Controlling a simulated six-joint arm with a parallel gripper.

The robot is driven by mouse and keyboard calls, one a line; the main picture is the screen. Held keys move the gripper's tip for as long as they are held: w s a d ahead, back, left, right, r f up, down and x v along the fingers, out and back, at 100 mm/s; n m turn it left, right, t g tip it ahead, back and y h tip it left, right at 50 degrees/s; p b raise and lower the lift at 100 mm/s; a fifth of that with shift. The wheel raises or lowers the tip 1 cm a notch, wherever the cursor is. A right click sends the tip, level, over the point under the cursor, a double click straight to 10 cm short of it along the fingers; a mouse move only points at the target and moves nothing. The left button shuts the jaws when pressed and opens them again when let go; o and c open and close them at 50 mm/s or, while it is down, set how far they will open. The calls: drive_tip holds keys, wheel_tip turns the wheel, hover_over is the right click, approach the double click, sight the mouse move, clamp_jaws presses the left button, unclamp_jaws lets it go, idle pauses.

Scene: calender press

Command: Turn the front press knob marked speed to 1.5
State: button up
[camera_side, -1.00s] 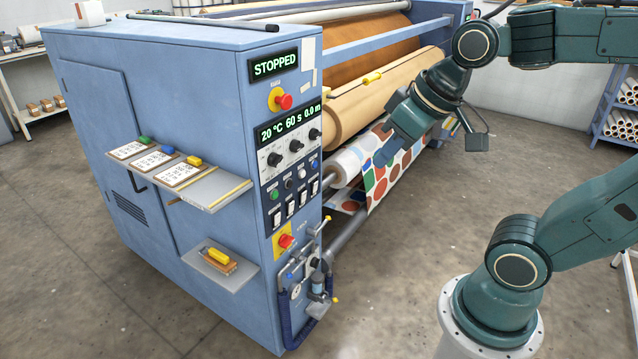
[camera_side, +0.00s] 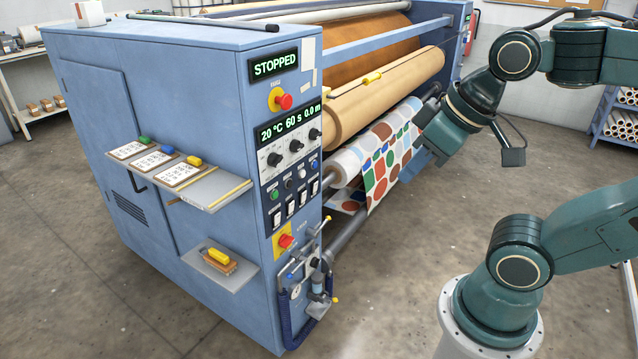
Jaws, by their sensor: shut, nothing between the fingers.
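The blue press (camera_side: 165,70) has a control panel on its front end. Three black knobs sit under the green display: a left knob (camera_side: 274,159), a middle knob (camera_side: 296,146) and a right knob (camera_side: 314,134). Their labels are too small to read, so I cannot tell which is marked speed. The display (camera_side: 290,124) reads 20 °C, 60 s and 0.0 m; the upper display (camera_side: 274,65) reads STOPPED. My gripper (camera_side: 412,172) is shut and empty, in the air right of the panel, by the patterned roll, well apart from the knobs.
Red emergency buttons (camera_side: 284,101) and (camera_side: 286,241) sit above and below the controls. Coloured buttons and white switches lie under the knobs. A shelf with cards (camera_side: 215,190) juts out left of the panel. Patterned fabric (camera_side: 380,160) hangs behind. Floor before the panel is clear.

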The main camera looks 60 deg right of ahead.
drive_tip(key=o, duration=0.7)
drive_tip(key=shift+w, duration=0.15)
drive_tip(key=o, duration=0.4)
drive_tip(key=shift+w+r, duration=0.15)
drive_tip(key=shift+w, duration=0.15)
drive_tip(key=shift+t, duration=0.3)
drive_tip(key=w, duration=0.2)
drive_tip(key=w+d, duration=0.1)
drive_tip(key=w, duration=0.2)
drive_tip(key=w+d+r, duration=0.1)
drive_tip(key=w, duration=0.1)
drive_tip(key=shift+w+d, duration=0.15)
drive_tip(key=shift+w, duration=0.2)
drive_tip(key=w+d, duration=0.5)
drive_tip(key=w, duration=0.3)
drive_tip(key=t, duration=0.3)
approach(300, 146)
drive_tip(key=v, duration=0.5)
drive_tip(key=shift+w+d+r, duration=0.1)
drive_tip(key=shift+w+r, duration=0.05)
drive_tip(key=shift+x, duration=6.85)
